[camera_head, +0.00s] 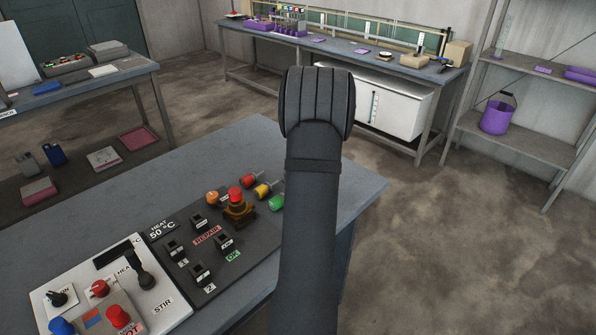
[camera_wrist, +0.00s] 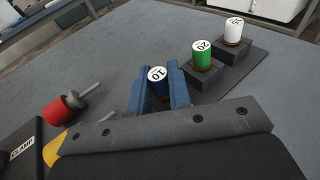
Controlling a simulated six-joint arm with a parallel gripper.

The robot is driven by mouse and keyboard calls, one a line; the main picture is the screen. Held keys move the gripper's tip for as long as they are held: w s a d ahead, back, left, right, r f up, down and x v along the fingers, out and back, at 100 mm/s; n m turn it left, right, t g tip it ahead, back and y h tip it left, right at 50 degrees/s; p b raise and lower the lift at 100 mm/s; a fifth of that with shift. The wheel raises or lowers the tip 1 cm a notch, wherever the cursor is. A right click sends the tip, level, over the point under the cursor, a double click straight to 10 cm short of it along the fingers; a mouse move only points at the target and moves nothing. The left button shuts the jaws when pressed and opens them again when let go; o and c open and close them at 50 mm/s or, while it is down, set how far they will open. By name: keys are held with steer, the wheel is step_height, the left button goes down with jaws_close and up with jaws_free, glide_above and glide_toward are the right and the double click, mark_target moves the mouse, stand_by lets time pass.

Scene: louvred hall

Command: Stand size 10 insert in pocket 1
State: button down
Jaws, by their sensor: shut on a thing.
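In the wrist view, the size 10 insert (camera_wrist: 158,75) is a small cylinder with a white top marked 10 and a dark blue side. My gripper (camera_wrist: 159,90) has blue fingers, one on each side of this insert, and is shut on it. The insert's lower end is hidden, so I cannot tell whether it touches anything below. Beyond it to the right, a green insert marked 20 (camera_wrist: 202,56) and a white insert marked 15 (camera_wrist: 233,32) stand upright on dark blocks. In the head view my arm hides the gripper and the inserts. I cannot make out pocket 1.
A red-ended part with a grey pin (camera_wrist: 65,108) lies left of my gripper, near a CLAMP label (camera_wrist: 22,149). In the head view, a dark switch panel (camera_head: 205,285) and a white control box (camera_head: 165,292) occupy the bench's front. Bare bench (camera_head: 215,150) lies behind them.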

steer(key=shift+r, duration=2.25)
steer(key=shift+a+r, duration=0.1)
steer(key=shift+a, duration=0.15)
steer(key=s+a+r+n+g+y, duration=0.1)
steer(key=s+a+r+n+y, duration=0.15)
steer(key=a, duration=0.45)
steer(key=s+a+r+n+g+y, duration=0.1)
steer(key=s+a+r+n+y, duration=0.15)
steer(key=a, duration=0.45)
steer(key=r+n+g+y, duration=0.2)
steer(key=n+g+y, duration=0.5)
steer(key=g, duration=0.1)
glide_above(175, 250)
steer(key=w, duration=0.1)
steer(key=shift+w+a+f, duration=0.1)
steer(key=shift+a+f, duration=0.05)
steer(key=shift+f, duration=1.6)
steer(key=shift+a+f, duration=0.15)
steer(key=shift+f, duration=1.6)
